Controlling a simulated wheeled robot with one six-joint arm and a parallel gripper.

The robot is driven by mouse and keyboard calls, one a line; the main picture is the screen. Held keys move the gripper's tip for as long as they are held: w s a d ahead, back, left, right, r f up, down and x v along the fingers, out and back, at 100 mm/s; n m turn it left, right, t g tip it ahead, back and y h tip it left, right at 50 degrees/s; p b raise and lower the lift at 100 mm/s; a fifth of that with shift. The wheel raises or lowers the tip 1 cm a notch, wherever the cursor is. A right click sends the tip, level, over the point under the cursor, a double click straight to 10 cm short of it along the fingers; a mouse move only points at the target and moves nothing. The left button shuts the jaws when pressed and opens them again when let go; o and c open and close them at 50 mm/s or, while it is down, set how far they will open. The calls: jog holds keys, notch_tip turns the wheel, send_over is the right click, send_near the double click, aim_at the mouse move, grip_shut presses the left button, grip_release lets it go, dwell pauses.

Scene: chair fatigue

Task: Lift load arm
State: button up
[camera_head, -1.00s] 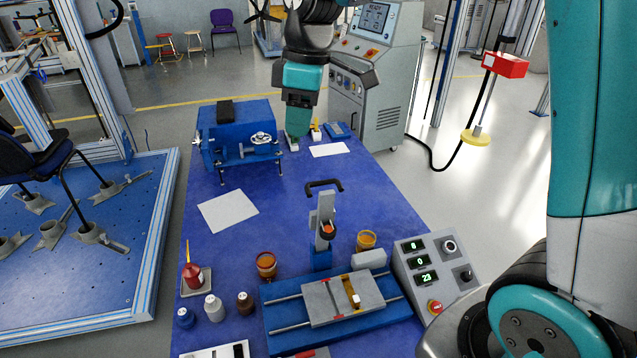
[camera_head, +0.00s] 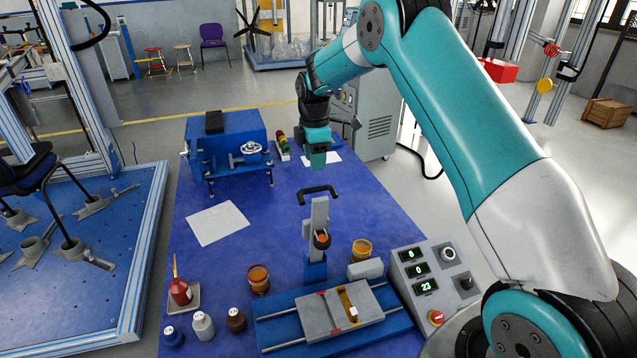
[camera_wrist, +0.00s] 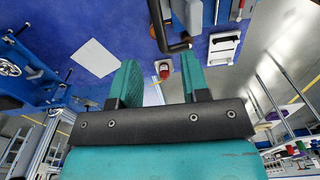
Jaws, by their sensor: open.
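The load arm (camera_head: 319,216) is a grey upright lever with a black handle (camera_head: 318,190) at its top. It stands on the blue rig in the middle of the blue table. My gripper (camera_head: 318,162) is open and empty, pointing down behind and above the handle, apart from it. In the wrist view, the two teal fingers of my gripper (camera_wrist: 160,75) are spread. The black handle (camera_wrist: 168,32) shows beyond their tips, slightly to the right. Part of the grey load arm is cut off at the top edge there.
A sliding grey plate on the blue base (camera_head: 276,340) lies in front of the load arm. Amber jars (camera_head: 258,280) stand beside it. A control box (camera_head: 425,278) is at right, small bottles (camera_head: 203,326) at front left. A blue vise machine (camera_head: 225,150) stands at back left.

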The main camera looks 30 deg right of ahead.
aim_at(316, 188)
notch_tip(316, 188, down, 8)
jog(key=shift+s+f+p, duration=0.15)
jog(key=shift+p, duration=0.3)
grip_shut()
